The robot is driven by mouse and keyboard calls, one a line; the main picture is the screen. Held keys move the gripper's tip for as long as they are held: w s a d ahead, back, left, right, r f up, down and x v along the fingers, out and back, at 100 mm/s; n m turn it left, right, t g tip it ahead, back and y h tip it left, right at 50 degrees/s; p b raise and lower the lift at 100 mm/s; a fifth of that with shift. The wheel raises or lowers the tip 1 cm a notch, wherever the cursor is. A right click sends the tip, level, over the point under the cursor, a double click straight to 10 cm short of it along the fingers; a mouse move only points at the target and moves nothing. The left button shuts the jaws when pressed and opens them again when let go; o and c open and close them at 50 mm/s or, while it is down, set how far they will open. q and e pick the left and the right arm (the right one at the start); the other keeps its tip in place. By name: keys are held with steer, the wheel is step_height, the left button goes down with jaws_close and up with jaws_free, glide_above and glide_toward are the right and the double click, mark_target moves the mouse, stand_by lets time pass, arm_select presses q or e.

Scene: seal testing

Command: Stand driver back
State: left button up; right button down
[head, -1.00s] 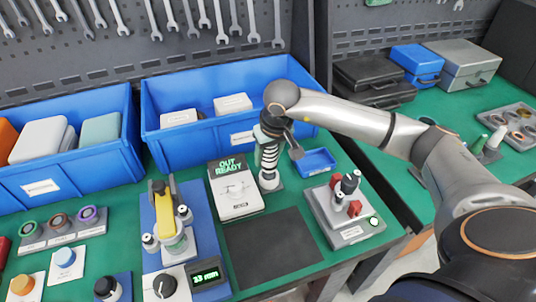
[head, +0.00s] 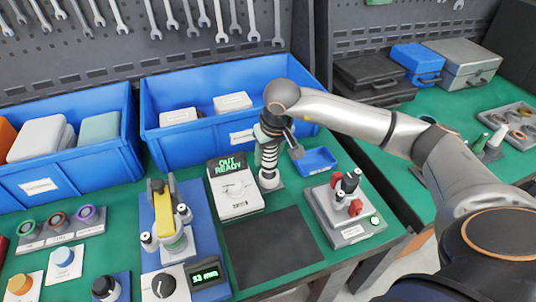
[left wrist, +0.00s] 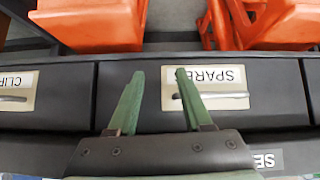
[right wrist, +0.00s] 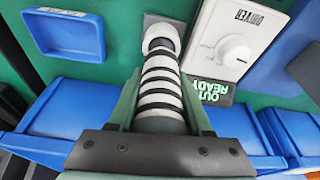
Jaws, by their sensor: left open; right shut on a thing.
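The driver, a dark cylinder with white bands, stands about upright in the head view (head: 268,158) and shows in the right wrist view (right wrist: 160,85). My right gripper (right wrist: 161,108) is shut on its upper part. Its lower end is at a white ring (right wrist: 160,38) above a small grey base plate (head: 274,185); I cannot tell whether it is fully seated. The white driver unit (head: 236,198) beside it has a knob, and its display (head: 231,164) reads "OUT READY". My left gripper (left wrist: 152,75) is open and empty, in front of drawers.
A blue bin (head: 205,145) stands close behind the driver. A small blue tray (head: 316,161) and a grey fixture with red blocks (head: 340,225) are to the right. A dark mat (head: 272,245) in front is clear. The left wrist view shows a drawer labelled "SPARE" (left wrist: 255,105).

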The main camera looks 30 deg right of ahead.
steer(key=shift+c, duration=1.8)
jaws_free()
steer(key=shift+o, duration=0.5)
steer(key=shift+f, duration=0.1)
steer(key=shift+r+p, duration=2.9)
steer(key=shift+r, duration=1.7)
